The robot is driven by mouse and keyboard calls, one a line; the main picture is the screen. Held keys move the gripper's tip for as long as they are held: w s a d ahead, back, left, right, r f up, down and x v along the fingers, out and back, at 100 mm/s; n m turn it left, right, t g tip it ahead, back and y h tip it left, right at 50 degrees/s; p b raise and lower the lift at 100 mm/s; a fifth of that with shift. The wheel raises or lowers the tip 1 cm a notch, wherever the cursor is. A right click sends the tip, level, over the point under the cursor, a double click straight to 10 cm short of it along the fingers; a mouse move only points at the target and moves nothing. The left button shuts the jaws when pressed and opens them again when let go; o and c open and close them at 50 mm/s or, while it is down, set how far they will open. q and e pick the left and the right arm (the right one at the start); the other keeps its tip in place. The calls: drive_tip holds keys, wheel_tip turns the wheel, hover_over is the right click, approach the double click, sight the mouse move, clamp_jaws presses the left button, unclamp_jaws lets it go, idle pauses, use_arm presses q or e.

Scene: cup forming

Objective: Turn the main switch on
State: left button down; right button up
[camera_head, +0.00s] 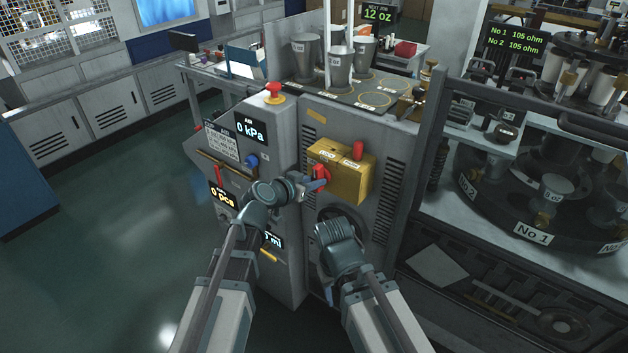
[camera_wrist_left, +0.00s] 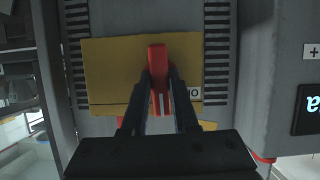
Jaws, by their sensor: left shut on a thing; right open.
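The main switch is a red rotary handle (camera_head: 321,177) on the front of a yellow box (camera_head: 350,182) on the grey machine. My left gripper (camera_head: 311,187) is at the handle. In the left wrist view the red handle (camera_wrist_left: 159,55) stands lengthwise between the fingers of my left gripper (camera_wrist_left: 160,84), which is shut on it. The yellow box (camera_wrist_left: 110,70) fills the view behind it, with a white label partly covered by a finger. My right gripper (camera_head: 335,236) is below the box, in front of the machine, apart from the switch; its fingertips are hard to see.
A red emergency button (camera_head: 273,90) tops the left cabinet, with a blue knob (camera_head: 251,161) and a 0 kPa display (camera_head: 250,133) below. A red peg (camera_head: 358,149) rises from the box. A glazed carousel machine (camera_head: 535,235) stands right. Open floor (camera_head: 120,230) lies left.

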use_arm(q)
drive_tip(key=shift+s+m, duration=0.1)
drive_tip(key=shift+m, duration=0.2)
idle(0.4)
drive_tip(key=c, duration=0.7)
unclamp_jaws()
